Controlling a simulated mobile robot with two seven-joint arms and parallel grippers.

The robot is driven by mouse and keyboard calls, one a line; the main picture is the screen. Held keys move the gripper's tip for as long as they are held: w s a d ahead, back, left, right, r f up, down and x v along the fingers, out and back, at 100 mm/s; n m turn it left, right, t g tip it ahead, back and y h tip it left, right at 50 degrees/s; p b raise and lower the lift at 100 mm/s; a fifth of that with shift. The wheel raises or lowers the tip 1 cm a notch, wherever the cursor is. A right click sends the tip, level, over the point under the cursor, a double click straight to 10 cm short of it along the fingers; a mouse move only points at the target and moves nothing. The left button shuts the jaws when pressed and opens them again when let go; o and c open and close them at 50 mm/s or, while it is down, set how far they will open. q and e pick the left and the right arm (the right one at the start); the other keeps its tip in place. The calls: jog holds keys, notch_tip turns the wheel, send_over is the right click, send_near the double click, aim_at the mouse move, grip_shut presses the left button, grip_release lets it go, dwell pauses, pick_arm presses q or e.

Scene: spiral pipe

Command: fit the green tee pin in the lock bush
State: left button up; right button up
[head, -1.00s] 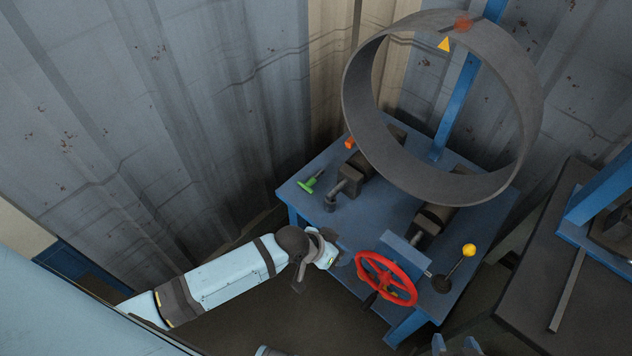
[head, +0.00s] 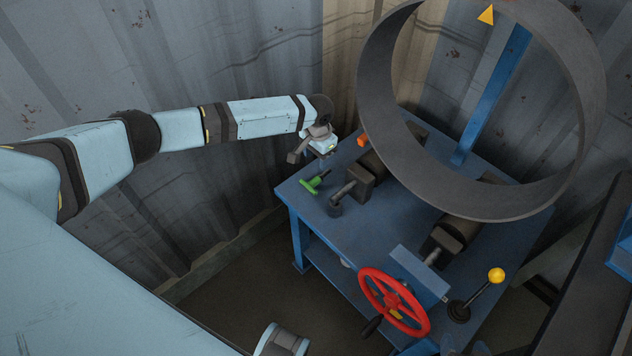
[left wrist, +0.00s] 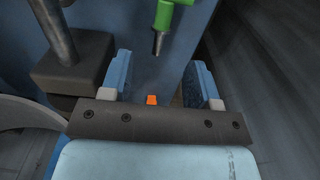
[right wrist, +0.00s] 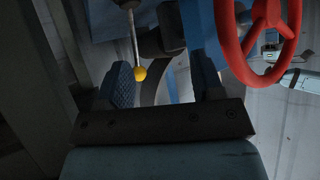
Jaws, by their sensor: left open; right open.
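The green tee pin (head: 314,183) lies near the left corner of the blue table; its green head and grey tip also show in the left wrist view (left wrist: 163,20). My left gripper (head: 322,149) is open and empty, above the table's far left edge, beyond the pin. In the left wrist view its spread fingers (left wrist: 160,78) have the pin's tip ahead of them, apart. I cannot tell for sure which part is the lock bush; a dark block with a bent rod (head: 360,180) stands right of the pin. My right gripper (right wrist: 164,82) is open and empty, near the yellow-knobbed lever.
A large grey ring (head: 400,150) stands over the rollers. A small orange piece (head: 363,140) is at the back edge. A red handwheel (head: 365,285) and a yellow-knobbed lever (head: 496,275) are at the front. The blue table (head: 300,203) stands close to the corrugated wall.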

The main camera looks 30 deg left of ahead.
pick_arm(q)
send_over(319, 175)
jog(key=s, duration=0.1)
notch_tip(319, 175, down, 5)
jog(key=shift+d, duration=0.1)
jog(key=f+b, duration=0.1)
jog(key=f, duration=0.1)
jog(key=w+f, duration=0.1)
jog(key=f, duration=0.2)
jog(key=shift+f+b, duration=0.15)
jog(key=shift+b, duration=0.25)
jog(key=c, duration=0.9)
jog(key=shift+c, duration=0.3)
